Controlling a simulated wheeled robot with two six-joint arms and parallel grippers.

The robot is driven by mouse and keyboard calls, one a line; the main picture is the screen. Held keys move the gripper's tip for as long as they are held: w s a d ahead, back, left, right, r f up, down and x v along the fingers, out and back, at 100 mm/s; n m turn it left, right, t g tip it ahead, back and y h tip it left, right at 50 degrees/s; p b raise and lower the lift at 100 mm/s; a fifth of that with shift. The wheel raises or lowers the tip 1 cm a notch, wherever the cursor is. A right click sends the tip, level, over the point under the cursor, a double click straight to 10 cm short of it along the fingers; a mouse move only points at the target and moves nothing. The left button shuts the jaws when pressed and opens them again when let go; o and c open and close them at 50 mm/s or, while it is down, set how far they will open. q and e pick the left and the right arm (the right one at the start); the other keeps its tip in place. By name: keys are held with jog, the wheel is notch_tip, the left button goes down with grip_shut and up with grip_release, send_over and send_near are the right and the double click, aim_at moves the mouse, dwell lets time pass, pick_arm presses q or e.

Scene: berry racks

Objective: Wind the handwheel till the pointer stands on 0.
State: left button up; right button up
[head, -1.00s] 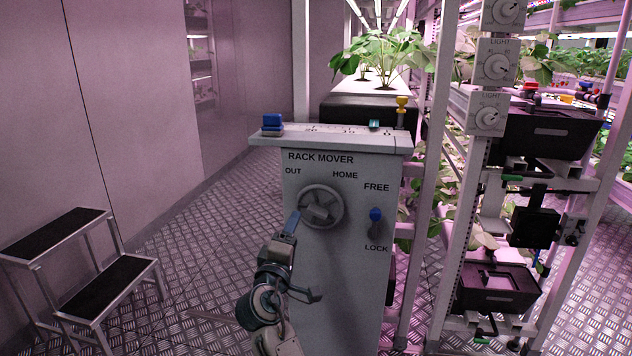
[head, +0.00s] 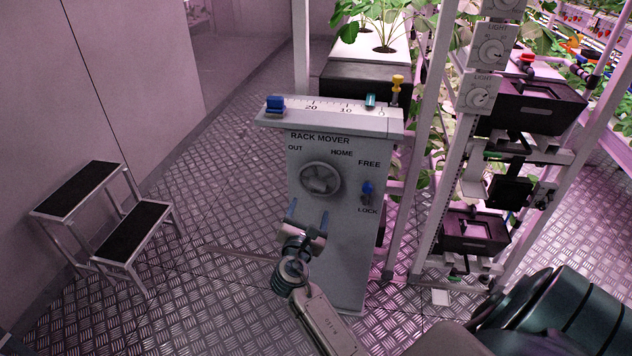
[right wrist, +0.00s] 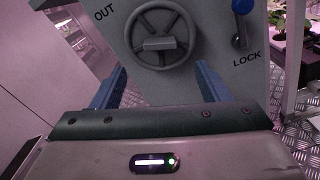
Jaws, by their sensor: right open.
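The handwheel (head: 320,180) is a grey spoked wheel with a crossbar on the front of the grey rack mover post. It also shows in the right wrist view (right wrist: 158,44). Above it is a white scale (head: 330,106) marked 20, 10 and 0. A small teal pointer (head: 370,100) stands between 10 and 0, nearer to 0. My right gripper (head: 308,215) is open and empty below the wheel, apart from it. In the right wrist view its blue fingers (right wrist: 162,82) are spread, with the wheel ahead between and above them. My left gripper is out of view.
A blue-knobbed lever (head: 367,188) beside the wheel points up, towards FREE. A blue block (head: 275,103) sits at the scale's left end. A step stool (head: 115,215) stands at left; plant racks (head: 430,150) stand at right. The floor between stool and post is clear.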

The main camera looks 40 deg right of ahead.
aim_at(316, 188)
jog(key=x, duration=1)
jog(key=shift+p, duration=0.3)
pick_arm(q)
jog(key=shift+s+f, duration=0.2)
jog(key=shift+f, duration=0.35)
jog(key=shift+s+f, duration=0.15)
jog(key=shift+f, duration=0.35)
pick_arm(e)
jog(key=c, duration=1)
